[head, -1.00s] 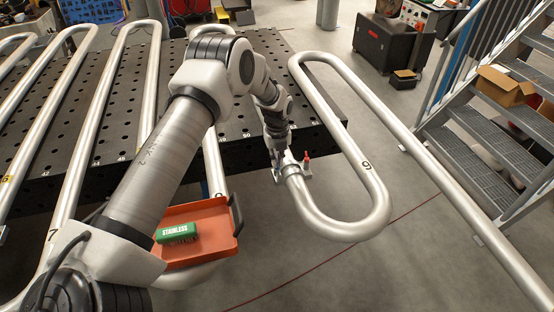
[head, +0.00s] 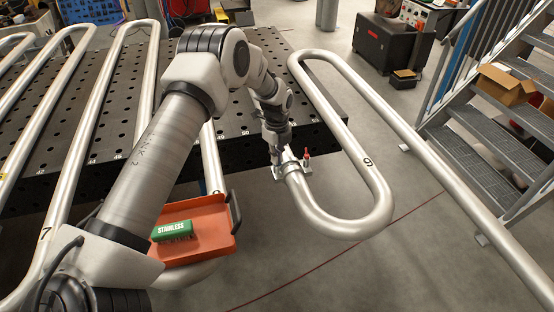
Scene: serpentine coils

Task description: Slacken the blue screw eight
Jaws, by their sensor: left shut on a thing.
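My left gripper (head: 277,168) is at a small clamp (head: 292,170) around the near part of the bent steel pipe marked 9 (head: 376,190). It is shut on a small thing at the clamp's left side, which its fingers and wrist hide. A red-topped screw (head: 306,154) stands upright on the clamp's right side, apart from the fingers. I cannot make out a blue screw. My right gripper is out of view.
An orange tray (head: 212,243) with a green box marked STAINLESS (head: 172,231) lies left of the clamp, below my left arm. A black perforated table (head: 235,128) carries more pipe coils. Metal stairs (head: 485,150) stand at the right. The floor in front is open.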

